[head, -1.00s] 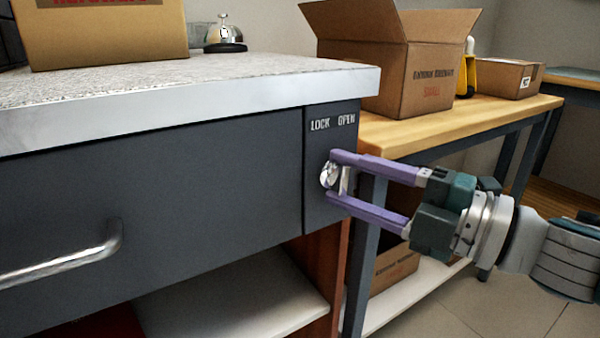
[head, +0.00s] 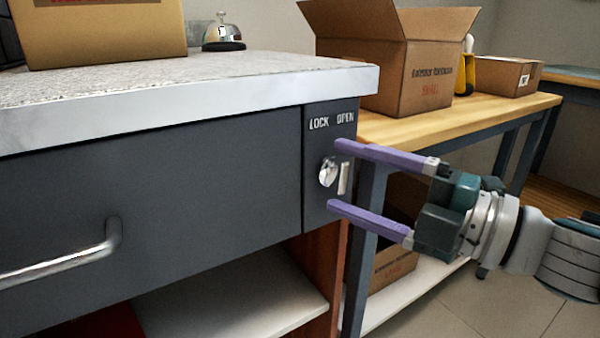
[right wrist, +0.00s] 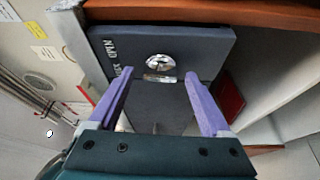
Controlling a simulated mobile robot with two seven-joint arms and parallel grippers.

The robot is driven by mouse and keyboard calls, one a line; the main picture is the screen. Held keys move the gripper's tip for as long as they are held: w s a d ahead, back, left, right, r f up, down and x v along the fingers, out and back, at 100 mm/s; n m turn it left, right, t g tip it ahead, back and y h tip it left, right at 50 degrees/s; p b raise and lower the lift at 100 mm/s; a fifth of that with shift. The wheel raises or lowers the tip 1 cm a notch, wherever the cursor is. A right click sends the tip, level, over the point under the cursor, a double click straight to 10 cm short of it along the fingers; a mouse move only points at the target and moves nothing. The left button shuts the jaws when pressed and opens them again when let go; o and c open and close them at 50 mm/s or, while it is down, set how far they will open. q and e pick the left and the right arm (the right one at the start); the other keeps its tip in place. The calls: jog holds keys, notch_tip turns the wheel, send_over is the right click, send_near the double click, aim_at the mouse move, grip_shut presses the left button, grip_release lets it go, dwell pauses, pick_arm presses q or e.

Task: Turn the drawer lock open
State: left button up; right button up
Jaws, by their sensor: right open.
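The drawer lock (head: 328,172) is a shiny silver knob on the dark panel (head: 318,215) right of the drawer front, below the words LOCK and OPEN. A pale upright tab (head: 344,178) shows just right of it. My right gripper (head: 334,175) has purple fingers. It is open, with one fingertip above the lock and one below it, both apart from it. In the right wrist view the lock (right wrist: 160,62) lies ahead between the spread fingers (right wrist: 160,74). Which word the lock points to I cannot tell. My left gripper is not in view.
The drawer (head: 200,190) is flush with the counter front and has a silver handle (head: 70,260). The countertop (head: 250,85) overhangs above. A wooden table (head: 480,115) with cardboard boxes (head: 415,75) stands behind my right gripper. An open shelf (head: 240,295) lies below.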

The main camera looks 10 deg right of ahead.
jog(key=p+v, duration=0.1)
jog(key=v, duration=0.8)
jog(key=shift+s+d, duration=0.15)
jog(key=shift+s, duration=0.05)
